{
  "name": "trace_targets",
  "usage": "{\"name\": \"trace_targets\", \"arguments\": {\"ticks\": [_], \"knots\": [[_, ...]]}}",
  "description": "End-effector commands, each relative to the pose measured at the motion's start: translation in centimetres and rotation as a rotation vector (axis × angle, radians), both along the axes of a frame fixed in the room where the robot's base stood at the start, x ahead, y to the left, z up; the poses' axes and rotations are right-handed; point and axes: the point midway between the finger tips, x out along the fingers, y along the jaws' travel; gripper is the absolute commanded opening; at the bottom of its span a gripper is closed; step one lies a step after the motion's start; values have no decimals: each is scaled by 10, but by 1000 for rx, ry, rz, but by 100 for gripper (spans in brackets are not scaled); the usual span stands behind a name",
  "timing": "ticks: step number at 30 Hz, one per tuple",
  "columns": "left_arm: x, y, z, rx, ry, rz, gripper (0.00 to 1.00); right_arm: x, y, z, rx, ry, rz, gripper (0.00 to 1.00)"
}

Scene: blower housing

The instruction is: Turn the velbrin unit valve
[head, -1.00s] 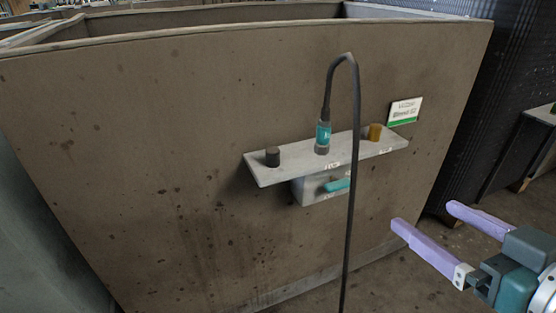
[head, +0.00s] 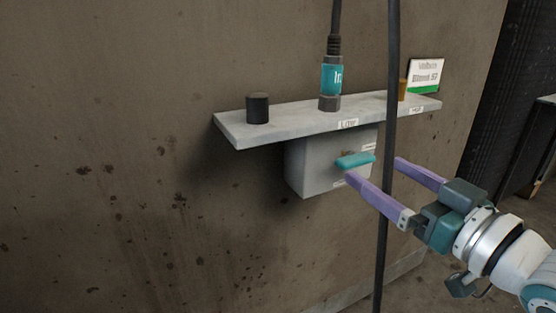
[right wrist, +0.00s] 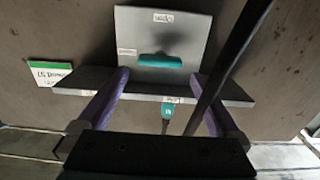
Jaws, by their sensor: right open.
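The valve is a short teal handle (head: 355,160) on the front of a grey box (head: 312,165) under a wall shelf. The handle lies roughly level and also shows in the right wrist view (right wrist: 160,61). My right gripper (head: 373,168), with two purple fingers, is open and empty. Its fingertips are close to the handle, which appears between and just beyond them in the right wrist view (right wrist: 159,76). I cannot tell whether either finger touches it. My left gripper is not in view.
A black hose (head: 388,120) hangs close by my right fingers and crosses them in the picture. The shelf (head: 290,122) carries a black knob (head: 257,108), a teal connector (head: 330,82) and an ochre knob (head: 402,89). A green-edged sign (head: 425,74) is behind. The wall left is clear.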

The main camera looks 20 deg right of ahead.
Motion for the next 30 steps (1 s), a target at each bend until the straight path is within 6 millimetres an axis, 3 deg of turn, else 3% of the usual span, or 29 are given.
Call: {"name": "trace_targets", "arguments": {"ticks": [6,17,30], "knots": [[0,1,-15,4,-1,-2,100,30,2,-2,0,-1,0,100],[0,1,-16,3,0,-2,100,37,3,0,0,2,1,100],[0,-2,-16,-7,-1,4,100,37,3,0,0,2,1,53]]}}
